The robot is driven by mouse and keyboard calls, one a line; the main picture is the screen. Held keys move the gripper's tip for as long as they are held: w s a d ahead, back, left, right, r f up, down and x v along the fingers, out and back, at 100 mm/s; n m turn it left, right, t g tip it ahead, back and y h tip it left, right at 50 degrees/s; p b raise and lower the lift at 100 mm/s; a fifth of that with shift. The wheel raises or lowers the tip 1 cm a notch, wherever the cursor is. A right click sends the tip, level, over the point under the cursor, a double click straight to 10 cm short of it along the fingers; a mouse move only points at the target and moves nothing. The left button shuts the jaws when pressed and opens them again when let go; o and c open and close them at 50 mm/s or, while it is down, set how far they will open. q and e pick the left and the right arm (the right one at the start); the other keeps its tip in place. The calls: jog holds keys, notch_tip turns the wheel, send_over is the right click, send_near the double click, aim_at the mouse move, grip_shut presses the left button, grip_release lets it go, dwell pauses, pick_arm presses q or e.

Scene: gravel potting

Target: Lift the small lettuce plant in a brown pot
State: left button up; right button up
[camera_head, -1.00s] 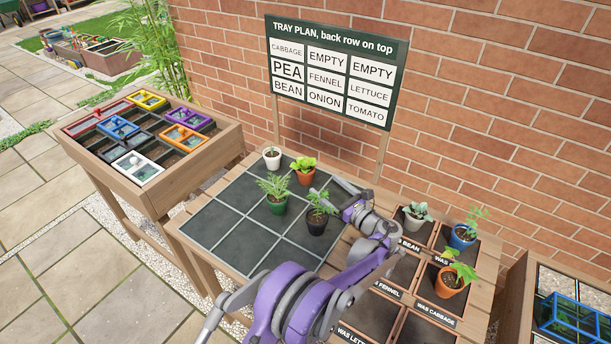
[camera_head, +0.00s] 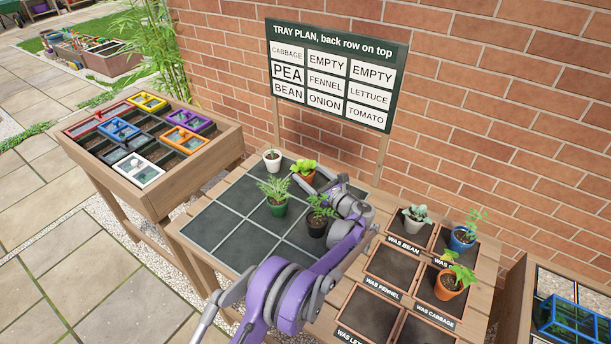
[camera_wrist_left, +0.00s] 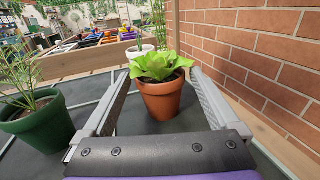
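The small lettuce plant (camera_head: 303,168) has bright green leaves and a brown pot. It stands upright at the back of the dark gridded tray (camera_head: 223,203). In the left wrist view the left gripper (camera_wrist_left: 159,72) shows gaps between each finger and the pot. My right gripper is not in view.
A white pot (camera_head: 271,160) stands behind the lettuce. A green pot (camera_head: 278,207) and a black pot (camera_head: 317,228) stand in front. A brick wall (camera_head: 480,110) and a plan sign (camera_head: 335,70) are behind. Several potted plants stand at the right, including an orange pot (camera_head: 447,286).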

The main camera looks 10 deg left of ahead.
pick_arm(q)
jog(key=c, duration=1.1)
jog(key=shift+c, duration=0.3)
jog(key=shift+r, duration=0.15)
